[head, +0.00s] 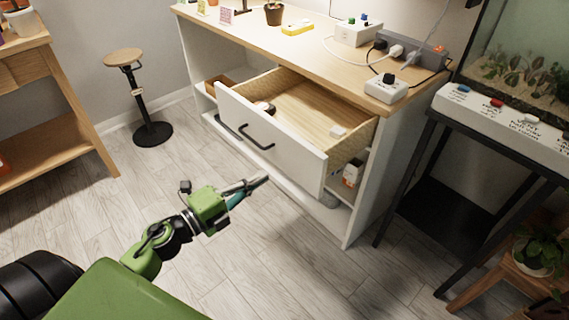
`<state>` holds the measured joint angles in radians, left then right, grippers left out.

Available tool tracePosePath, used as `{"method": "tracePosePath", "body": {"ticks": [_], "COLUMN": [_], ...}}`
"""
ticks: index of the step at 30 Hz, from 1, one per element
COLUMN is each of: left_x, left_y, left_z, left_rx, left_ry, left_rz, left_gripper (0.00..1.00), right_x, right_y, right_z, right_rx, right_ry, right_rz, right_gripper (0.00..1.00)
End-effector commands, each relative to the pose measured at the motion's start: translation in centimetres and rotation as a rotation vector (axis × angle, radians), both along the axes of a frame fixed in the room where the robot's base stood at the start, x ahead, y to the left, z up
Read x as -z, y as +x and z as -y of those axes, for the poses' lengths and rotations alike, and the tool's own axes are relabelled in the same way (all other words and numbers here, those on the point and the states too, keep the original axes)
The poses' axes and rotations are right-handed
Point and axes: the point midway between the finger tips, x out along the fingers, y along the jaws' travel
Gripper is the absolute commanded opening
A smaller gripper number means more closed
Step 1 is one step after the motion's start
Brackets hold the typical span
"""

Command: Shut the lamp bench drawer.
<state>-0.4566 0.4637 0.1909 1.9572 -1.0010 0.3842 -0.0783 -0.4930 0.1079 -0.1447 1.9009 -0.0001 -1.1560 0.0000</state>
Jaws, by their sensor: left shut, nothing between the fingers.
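The lamp bench (330,62) is white with a light wood top and stands at the upper middle. Its drawer (272,141) is pulled well out, with a white front and a wooden inside. A black bar handle (256,138) is on the drawer front. A small white item and a dark rounded item lie in the drawer. My left gripper (262,180) is shut and empty, in front of and below the drawer front, apart from it in the picture. My right gripper is not in view.
A round stool (152,132) stands at the left near the wall. A wooden shelf unit (60,110) is at the far left. A black stand (480,145) with a tank is right of the bench. A plant (538,250) sits lower right. The floor before the drawer is clear.

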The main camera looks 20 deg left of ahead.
Motion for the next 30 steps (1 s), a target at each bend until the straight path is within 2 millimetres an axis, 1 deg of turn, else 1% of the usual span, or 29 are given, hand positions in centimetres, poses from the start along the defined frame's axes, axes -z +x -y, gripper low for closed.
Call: {"method": "tracePosePath", "body": {"ticks": [1,6,9,12,17,30], "left_x": [-0.2,-0.1,-0.1,0.0,0.0,0.0], "left_y": [1.2,4.3,5.7,6.7,7.4,7.7], "left_z": [0.4,1.7,2.3,2.7,3.0,3.1], "left_rx": [0.001,-0.001,-0.001,-0.002,-0.002,-0.002], "left_ry": [0.002,0.001,0.001,-0.001,-0.001,-0.001], "left_rz": [0.004,0.003,0.001,0.000,-0.001,-0.002], "left_gripper": [0.00,0.00,0.00,0.00,0.00,0.00], "right_x": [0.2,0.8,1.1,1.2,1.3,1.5], "right_y": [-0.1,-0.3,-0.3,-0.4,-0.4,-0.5], "right_z": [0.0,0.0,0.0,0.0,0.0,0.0], "right_rx": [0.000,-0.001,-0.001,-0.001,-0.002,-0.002], "right_ry": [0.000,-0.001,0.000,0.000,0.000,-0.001], "right_rz": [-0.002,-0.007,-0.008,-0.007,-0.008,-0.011], "right_gripper": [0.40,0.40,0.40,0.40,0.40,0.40]}}
